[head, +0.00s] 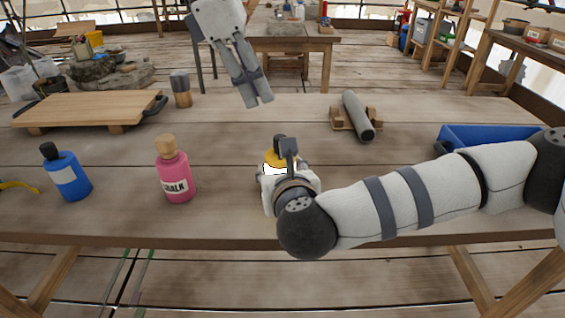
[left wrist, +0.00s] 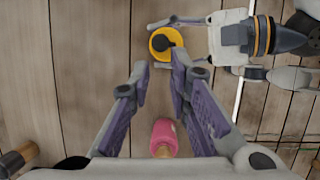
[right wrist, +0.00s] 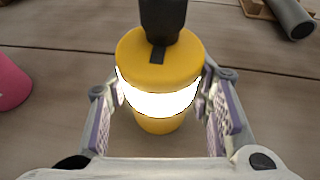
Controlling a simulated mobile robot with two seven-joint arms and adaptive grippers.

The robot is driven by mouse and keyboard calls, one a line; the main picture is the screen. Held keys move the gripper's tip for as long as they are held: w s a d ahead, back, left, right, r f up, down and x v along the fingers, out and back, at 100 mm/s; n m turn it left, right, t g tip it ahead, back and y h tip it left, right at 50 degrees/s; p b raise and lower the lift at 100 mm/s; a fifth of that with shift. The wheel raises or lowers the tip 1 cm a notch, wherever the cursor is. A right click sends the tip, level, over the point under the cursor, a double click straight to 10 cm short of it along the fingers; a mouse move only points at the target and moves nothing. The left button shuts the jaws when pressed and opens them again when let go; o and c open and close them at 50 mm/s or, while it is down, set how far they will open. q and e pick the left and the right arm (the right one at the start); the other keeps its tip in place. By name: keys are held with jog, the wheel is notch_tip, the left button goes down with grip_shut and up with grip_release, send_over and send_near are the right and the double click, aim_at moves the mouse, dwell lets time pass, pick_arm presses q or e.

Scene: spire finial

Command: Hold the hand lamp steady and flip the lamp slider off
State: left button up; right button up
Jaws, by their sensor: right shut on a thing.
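The yellow hand lamp (head: 272,156) stands upright on the workbench, with a dark top and a glowing white band. In the right wrist view the lamp (right wrist: 160,124) sits between the fingers of my right gripper (right wrist: 161,90), which is shut on its lit middle. A dark strip that looks like the slider (right wrist: 158,54) lies on the yellow cap below the black handle (right wrist: 163,18). My left gripper (head: 260,102) is open and empty, in the air above the bench. In the left wrist view the lamp top (left wrist: 165,43) shows just beyond its fingertips.
A pink chalk bottle (head: 173,177) and a blue bottle (head: 67,175) stand left of the lamp. A grey cylinder on a wooden cradle (head: 343,124) lies behind right, and a blue tray (head: 490,137) sits at the right. A wooden board (head: 90,108) lies at the back left.

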pick_arm(q)
jog(key=shift+w+d+m, duration=0.15)
jog(key=shift+d+m, duration=0.1)
jog(key=shift+m, duration=0.75)
grip_shut()
jog(key=w+d+m+t, duration=0.1)
jog(key=d+m, duration=0.2)
jog(key=m, duration=1)
jog(key=w+d+r+m+t+y, duration=0.1)
jog(key=d+m, duration=0.2)
jog(key=m, duration=0.9)
jog(key=shift+w+d+m, duration=0.3)
jog(key=shift+d+m, duration=0.1)
notch_tip(320, 180, down, 10)
jog(key=shift+s+a+r, duration=0.25)
jog(key=shift+a, duration=0.05)
